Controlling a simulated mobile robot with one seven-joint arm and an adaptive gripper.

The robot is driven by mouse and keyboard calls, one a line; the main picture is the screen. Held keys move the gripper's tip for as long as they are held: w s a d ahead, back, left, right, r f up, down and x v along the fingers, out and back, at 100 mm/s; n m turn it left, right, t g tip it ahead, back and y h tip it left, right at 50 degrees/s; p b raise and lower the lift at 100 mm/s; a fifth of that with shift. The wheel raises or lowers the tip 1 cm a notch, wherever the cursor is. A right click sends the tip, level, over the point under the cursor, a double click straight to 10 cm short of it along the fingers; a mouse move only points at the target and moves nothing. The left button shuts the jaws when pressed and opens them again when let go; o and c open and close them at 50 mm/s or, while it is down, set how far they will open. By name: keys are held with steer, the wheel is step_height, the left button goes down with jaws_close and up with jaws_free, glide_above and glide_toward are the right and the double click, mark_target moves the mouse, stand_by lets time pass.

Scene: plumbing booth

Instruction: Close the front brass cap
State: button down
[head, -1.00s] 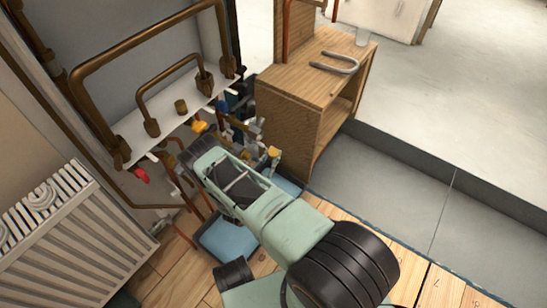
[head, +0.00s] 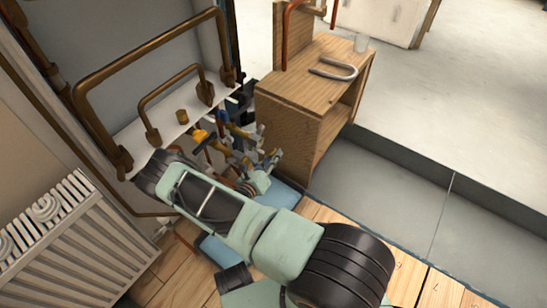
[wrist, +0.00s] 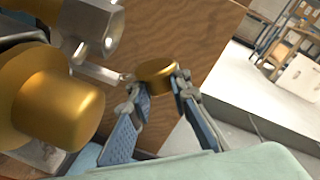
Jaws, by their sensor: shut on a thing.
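In the wrist view a short brass cap (wrist: 157,72) sits between the tips of my gripper (wrist: 157,88). The two blue-padded fingers are shut on its sides. A thin grey metal piece meets the cap's left side. A much larger-looking brass cylinder (wrist: 60,108) is close to the camera at the left, beside a grey metal fitting (wrist: 92,25). In the head view the pipe and valve cluster (head: 222,140) stands beyond my arm, and the held cap cannot be made out clearly there.
A white radiator (head: 55,240) is at the left. Bent copper pipes rise from a white board (head: 165,126). Open floor lies at the right.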

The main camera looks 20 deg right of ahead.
steer(key=shift+a+n, duration=0.1)
steer(key=shift+n, duration=0.2)
stand_by(0.4)
steer(key=c, duration=1.8)
jaws_free()
steer(key=shift+r, duration=0.1)
steer(key=shift+o, duration=0.2)
steer(key=v, duration=1.2)
